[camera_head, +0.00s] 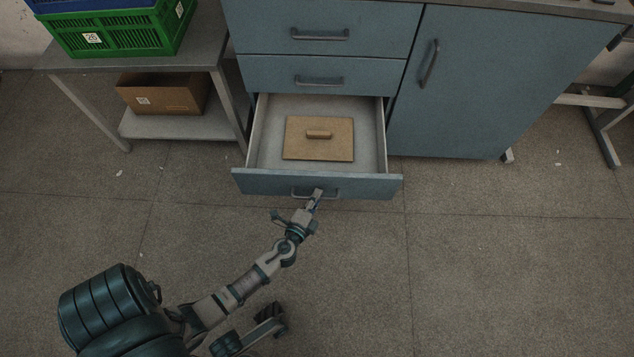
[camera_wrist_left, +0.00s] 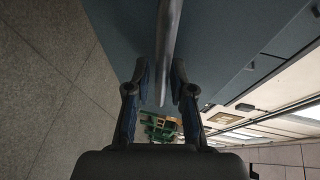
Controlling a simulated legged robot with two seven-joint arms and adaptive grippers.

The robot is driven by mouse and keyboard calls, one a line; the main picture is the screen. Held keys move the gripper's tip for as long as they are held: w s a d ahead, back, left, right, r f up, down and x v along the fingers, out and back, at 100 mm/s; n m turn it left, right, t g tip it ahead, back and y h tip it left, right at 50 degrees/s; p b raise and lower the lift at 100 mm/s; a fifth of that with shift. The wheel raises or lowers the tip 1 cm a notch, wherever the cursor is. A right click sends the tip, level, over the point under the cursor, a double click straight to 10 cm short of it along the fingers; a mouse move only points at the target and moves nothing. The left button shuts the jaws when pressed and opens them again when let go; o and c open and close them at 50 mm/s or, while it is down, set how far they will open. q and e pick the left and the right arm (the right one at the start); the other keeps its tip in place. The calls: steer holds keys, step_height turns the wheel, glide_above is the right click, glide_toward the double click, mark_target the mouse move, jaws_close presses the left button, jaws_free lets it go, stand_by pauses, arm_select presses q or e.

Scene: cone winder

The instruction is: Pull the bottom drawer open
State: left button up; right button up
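The bottom drawer (camera_head: 250,182) of the blue cabinet is pulled well out, showing its pale inside. Its grey bar handle (camera_head: 331,194) is on the front panel, and the bar also shows in the left wrist view (camera_wrist_left: 168,35). My left gripper (camera_head: 317,195) is at this handle, reaching it from the front. In the left wrist view the two fingers (camera_wrist_left: 160,68) stand apart on either side of the bar, with a gap visible on the left side. The drawer holds a flat tan board with a small grip (camera_head: 297,148). My right gripper is not in view.
Two closed drawers (camera_head: 270,75) sit above, and a cabinet door (camera_head: 480,90) is to the right. A side table (camera_head: 205,60) on the left bears a green crate (camera_head: 125,38), with a cardboard box (camera_head: 165,95) on its lower shelf. The floor in front is clear.

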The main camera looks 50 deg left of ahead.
arm_select(q)
steer(key=v, duration=1.1)
steer(key=shift+s+d, duration=0.2)
steer(key=shift+s, duration=0.15)
steer(key=shift+f, duration=0.1)
